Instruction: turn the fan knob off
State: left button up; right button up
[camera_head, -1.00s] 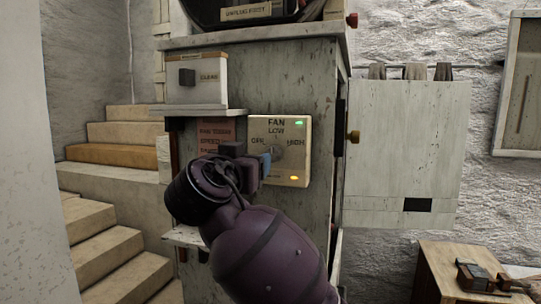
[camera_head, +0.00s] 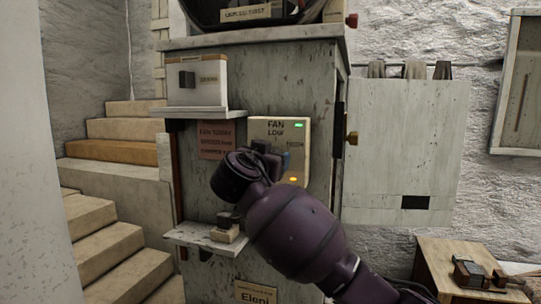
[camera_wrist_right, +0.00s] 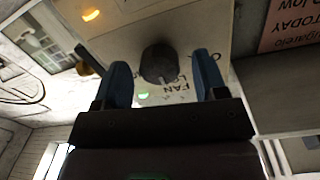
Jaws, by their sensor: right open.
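The fan panel (camera_head: 301,170) is a cream plate on the front of a grey cabinet, with a lit green lamp at the top and a lit amber lamp at the bottom. In the head view my right gripper (camera_head: 276,156) is in front of the panel and hides the knob. In the right wrist view, upside down, the dark round knob (camera_wrist_right: 158,63) sits between the two blue fingers of my open gripper (camera_wrist_right: 164,62), with gaps on both sides. A pale mark on the knob points towards the "FAN LOW" lettering. My left gripper is not in view.
A small block (camera_head: 225,234) sits on a lower shelf (camera_head: 195,236). An open pale door (camera_head: 400,150) is to the right. A wooden crate (camera_head: 445,262) stands at lower right.

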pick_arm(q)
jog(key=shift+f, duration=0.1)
pick_arm(e)
jog(key=shift+w+d, duration=0.1)
jog(key=shift+w, duration=0.2)
jog(key=shift+c, duration=0.4)
jog(key=c, duration=0.8)
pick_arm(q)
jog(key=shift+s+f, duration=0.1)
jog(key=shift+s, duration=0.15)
pick_arm(e)
jog(key=shift+c, duration=0.2)
jog(key=shift+n, duration=0.4)
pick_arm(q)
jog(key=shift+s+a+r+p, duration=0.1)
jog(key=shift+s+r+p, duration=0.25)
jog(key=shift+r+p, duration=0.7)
pick_arm(e)
jog(key=shift+n+p, duration=0.3)
jog(key=shift+n, duration=5.3)
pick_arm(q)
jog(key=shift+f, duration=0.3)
